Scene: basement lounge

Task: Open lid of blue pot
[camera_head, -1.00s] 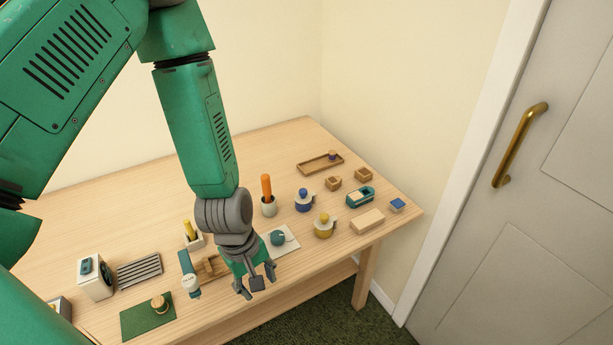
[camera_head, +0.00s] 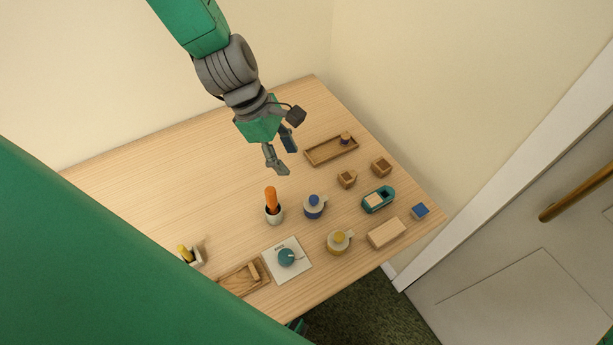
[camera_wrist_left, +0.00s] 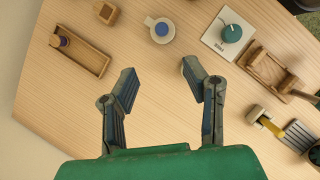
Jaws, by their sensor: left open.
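The blue-lidded pot (camera_head: 314,208) is a small pale pot with a side handle and a blue lid with a knob. It stands upright on the table, lid on. In the left wrist view the pot (camera_wrist_left: 161,30) is at top centre, beyond the fingertips. My left gripper (camera_head: 285,161) is open and empty, above the table and apart from the pot, up and left of it in the head view. The left wrist view shows both fingers (camera_wrist_left: 161,80) spread with bare wood between them. My right gripper is not in view.
A cup with an orange handle (camera_head: 273,212) stands close left of the pot. A similar yellow-lidded pot (camera_head: 339,242) is nearer the front edge. Around are a white card with a teal knob (camera_head: 287,258), small wooden boxes and a wooden tray (camera_head: 322,155). The table's back left is clear.

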